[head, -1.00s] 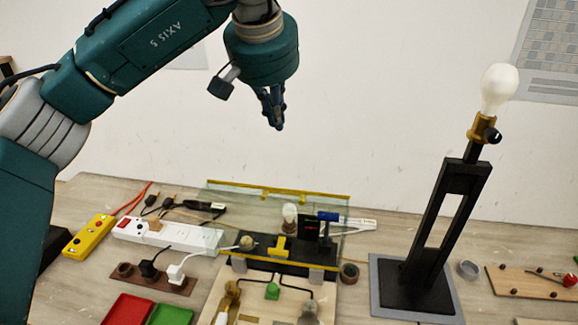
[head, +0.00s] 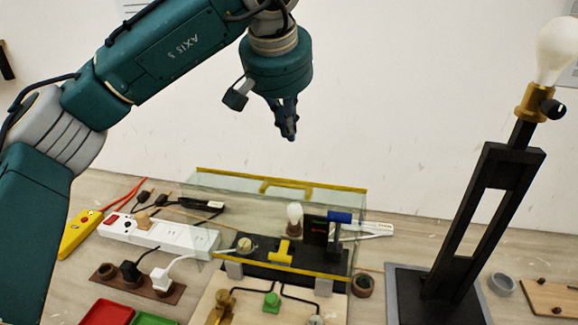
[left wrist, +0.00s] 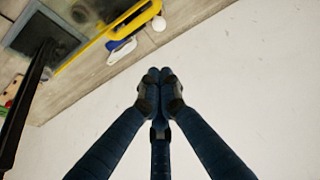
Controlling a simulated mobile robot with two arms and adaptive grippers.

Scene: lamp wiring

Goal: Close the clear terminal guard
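The clear terminal guard (head: 232,187) is a see-through panel with yellow edge strips and a yellow handle (head: 285,187) on its upper edge. It appears raised, with the handle edge high above the black terminal block (head: 262,267); the exact hinge angle is hard to tell. The yellow handle also shows at the top of the left wrist view (left wrist: 138,18). My left gripper (head: 290,136) is shut and empty, hanging in the air above the guard and apart from it. Its fingertips meet in the left wrist view (left wrist: 159,74). My right gripper is not in view.
A black lamp stand with a bulb (head: 556,48) rises tall at the right. A white power strip (head: 150,235), a yellow box (head: 80,235) and red and green trays (head: 108,313) lie at the left. The air before the white wall is free.

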